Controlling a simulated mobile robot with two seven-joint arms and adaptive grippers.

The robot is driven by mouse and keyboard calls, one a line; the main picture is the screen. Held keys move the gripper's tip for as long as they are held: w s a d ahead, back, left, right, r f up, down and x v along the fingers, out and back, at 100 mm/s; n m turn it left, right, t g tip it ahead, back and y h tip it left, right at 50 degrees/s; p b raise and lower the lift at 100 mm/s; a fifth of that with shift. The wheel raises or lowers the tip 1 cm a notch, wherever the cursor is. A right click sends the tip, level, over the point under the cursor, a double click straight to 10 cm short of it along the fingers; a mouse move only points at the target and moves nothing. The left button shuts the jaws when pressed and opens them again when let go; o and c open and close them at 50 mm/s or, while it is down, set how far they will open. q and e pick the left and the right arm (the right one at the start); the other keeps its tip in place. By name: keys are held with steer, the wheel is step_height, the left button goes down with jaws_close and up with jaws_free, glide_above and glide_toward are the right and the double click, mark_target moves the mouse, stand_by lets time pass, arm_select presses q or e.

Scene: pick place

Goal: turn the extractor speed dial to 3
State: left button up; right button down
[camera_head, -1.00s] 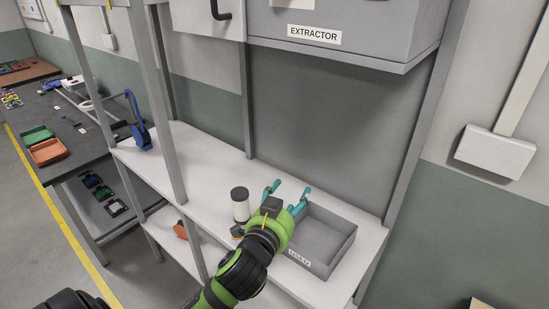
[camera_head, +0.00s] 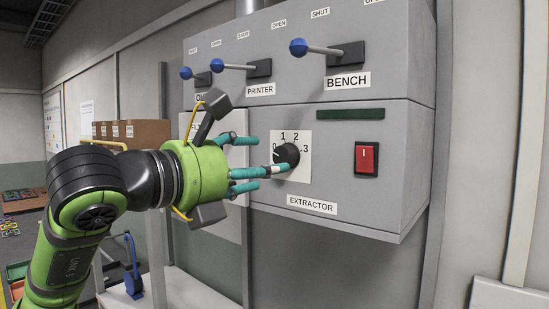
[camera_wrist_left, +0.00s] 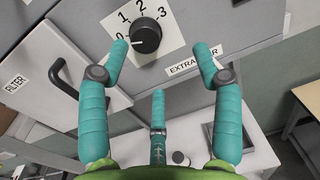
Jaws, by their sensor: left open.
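The extractor speed dial (camera_head: 286,154) is a black round knob on a white plate marked 0, 1, 2 and 3, on the grey extractor box (camera_head: 345,205). It also shows in the left wrist view (camera_wrist_left: 146,36), with its white pointer line toward 0. My left gripper (camera_head: 258,163) is open, with teal fingers reaching toward the dial from the left. In the left wrist view, two fingers (camera_wrist_left: 160,52) lie left and right of the dial and the third is below it. One fingertip overlaps the dial's edge in the head view; contact cannot be told. My right gripper is out of view.
A red switch (camera_head: 367,158) and a dark green strip (camera_head: 350,113) are right of the dial. Blue-knobbed levers (camera_head: 298,47) stick out above. A shelf lies below.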

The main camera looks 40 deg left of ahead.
mark_target(280, 157)
arm_select(q)
steer(key=shift+n+y, duration=0.4)
steer(key=shift+y, duration=0.3)
steer(key=w+p, duration=0.1)
steer(key=w, duration=0.1)
steer(key=w+p, duration=0.1)
steer(key=w, duration=0.1)
steer(key=w+p, duration=0.1)
steer(key=w, duration=0.1)
steer(key=shift+a+r, duration=0.4)
steer(key=shift+w+f+p, duration=0.1)
steer(key=shift+w+p, duration=0.25)
steer(key=shift+p, duration=0.05)
steer(key=c, duration=1.2)
